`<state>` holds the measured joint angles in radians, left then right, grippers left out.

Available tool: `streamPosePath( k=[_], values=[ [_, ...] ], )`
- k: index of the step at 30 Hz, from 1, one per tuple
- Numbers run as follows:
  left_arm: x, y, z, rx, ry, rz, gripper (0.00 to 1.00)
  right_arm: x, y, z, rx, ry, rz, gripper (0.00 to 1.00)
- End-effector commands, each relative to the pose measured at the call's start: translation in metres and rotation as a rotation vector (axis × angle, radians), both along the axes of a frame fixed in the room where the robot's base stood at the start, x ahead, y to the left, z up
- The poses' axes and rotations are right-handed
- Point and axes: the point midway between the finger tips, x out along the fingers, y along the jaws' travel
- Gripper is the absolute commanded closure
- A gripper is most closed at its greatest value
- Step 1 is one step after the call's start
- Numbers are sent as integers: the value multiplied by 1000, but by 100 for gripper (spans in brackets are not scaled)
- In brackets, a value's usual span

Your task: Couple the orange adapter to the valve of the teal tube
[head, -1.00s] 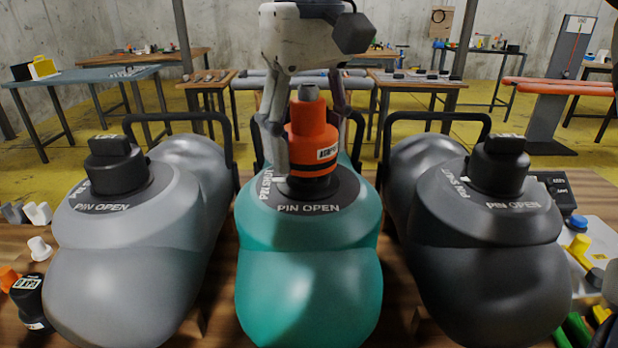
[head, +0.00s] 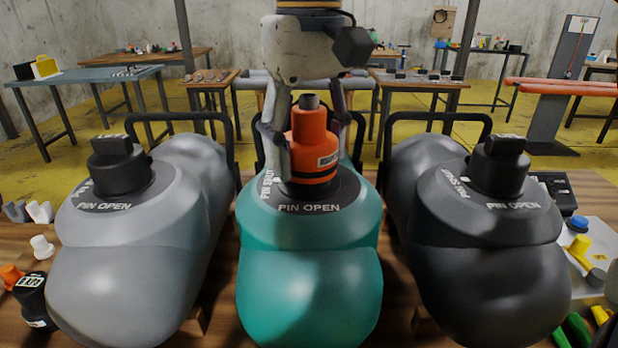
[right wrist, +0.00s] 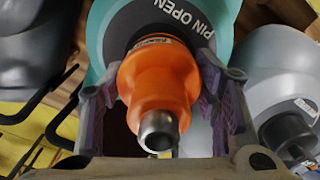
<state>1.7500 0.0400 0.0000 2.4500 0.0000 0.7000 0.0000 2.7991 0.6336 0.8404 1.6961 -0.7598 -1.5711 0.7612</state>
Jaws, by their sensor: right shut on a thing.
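The orange adapter (head: 313,148) stands upright at the valve position on top of the teal tube (head: 309,275), in the middle of the row. Its base meets the black "PIN OPEN" disc (head: 312,208), and the valve itself is hidden beneath it. My right gripper (head: 312,160) comes down from above with one finger on each side of the adapter and is shut on it. In the right wrist view the adapter (right wrist: 158,80) sits between the purple-lined fingers, its grey nozzle toward the camera. Whether it is locked on the valve I cannot tell. My left gripper is not in view.
A light grey tube (head: 125,270) lies to the left and a dark grey tube (head: 490,270) to the right, both with black caps. Black handles rise behind the tubes. Small loose parts lie at both table edges.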

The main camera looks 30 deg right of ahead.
Motion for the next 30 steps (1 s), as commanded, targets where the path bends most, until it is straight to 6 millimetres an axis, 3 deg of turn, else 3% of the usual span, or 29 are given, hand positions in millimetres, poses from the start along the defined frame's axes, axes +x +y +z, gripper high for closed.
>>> streamPosePath(
  k=[30],
  values=[
    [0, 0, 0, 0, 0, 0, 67, 0, 0, -16, -1, 0, 0, 73]
  ],
)
